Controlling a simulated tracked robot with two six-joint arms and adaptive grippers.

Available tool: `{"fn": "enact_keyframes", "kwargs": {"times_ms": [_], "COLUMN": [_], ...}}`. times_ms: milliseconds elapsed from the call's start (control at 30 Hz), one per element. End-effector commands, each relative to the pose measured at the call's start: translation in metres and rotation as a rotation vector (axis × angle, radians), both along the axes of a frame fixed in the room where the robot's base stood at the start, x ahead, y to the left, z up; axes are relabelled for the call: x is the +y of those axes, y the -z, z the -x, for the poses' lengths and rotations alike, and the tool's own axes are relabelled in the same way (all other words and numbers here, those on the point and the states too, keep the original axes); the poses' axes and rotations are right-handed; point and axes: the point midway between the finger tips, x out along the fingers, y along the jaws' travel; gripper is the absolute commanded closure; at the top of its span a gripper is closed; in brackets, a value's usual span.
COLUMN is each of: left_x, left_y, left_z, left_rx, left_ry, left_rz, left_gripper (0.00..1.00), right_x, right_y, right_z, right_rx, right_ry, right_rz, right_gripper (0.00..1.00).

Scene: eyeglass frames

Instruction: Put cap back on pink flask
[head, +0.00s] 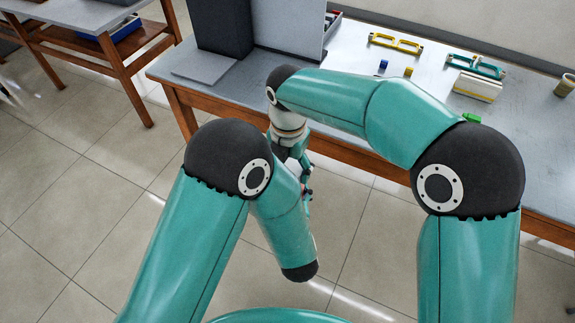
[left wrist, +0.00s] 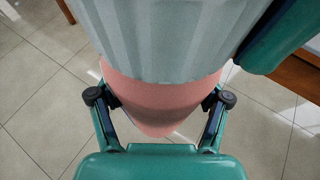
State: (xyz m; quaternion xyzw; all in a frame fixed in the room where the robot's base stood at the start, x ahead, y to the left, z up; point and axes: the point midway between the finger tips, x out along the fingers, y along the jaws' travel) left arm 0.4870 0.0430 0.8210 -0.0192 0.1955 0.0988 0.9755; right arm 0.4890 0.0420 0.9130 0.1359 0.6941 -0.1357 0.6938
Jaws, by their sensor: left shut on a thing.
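In the left wrist view, my left gripper (left wrist: 160,101) is shut around a pink tapered piece (left wrist: 165,106), which looks like part of the pink flask. A large ribbed pale grey piece (left wrist: 170,40) covers its upper part, close to the camera. I cannot tell whether this is the cap or whether it is seated. In the head view, the flask and my left gripper are hidden behind my arms. My right arm reaches across to the left, and its gripper (head: 300,165) points down off the table's front edge. Its fingers are too small and covered to read.
The grey table (head: 350,90) holds yellow glasses (head: 397,43), teal glasses (head: 477,66), a white case (head: 478,87), small blocks (head: 383,64) and a brown cup (head: 566,85). A dark box (head: 222,28) stands at its left. Open tiled floor lies in front. A wooden desk stands far left.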

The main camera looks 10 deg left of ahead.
Motion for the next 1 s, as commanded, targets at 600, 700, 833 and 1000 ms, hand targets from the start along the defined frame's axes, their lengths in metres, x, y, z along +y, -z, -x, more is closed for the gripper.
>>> {"fn": "enact_keyframes", "kwargs": {"times_ms": [600,700,833,1000], "left_x": [-0.0017,-0.0018,-0.0017,-0.0011], "left_y": [-0.0029,-0.0029,-0.0028,-0.0026], "left_z": [-0.0009,-0.0009,-0.0009,-0.0009], "left_rx": [-0.008,-0.008,-0.008,-0.007], "left_ry": [0.005,0.005,0.005,0.002], "left_rz": [0.0,0.0,0.0,0.001], "left_gripper": [1.0,1.0,1.0,1.0], "right_x": [0.0012,0.0014,0.0013,0.0008], "right_y": [-0.0002,-0.0003,-0.0003,-0.0002], "right_z": [-0.0008,-0.0009,-0.0008,-0.0004], "right_rx": [-0.003,-0.003,-0.003,-0.001], "right_ry": [0.561,0.56,0.559,0.558], "right_rz": [-0.005,-0.005,-0.005,-0.004], "right_gripper": [0.66,0.66,0.03,0.0]}}
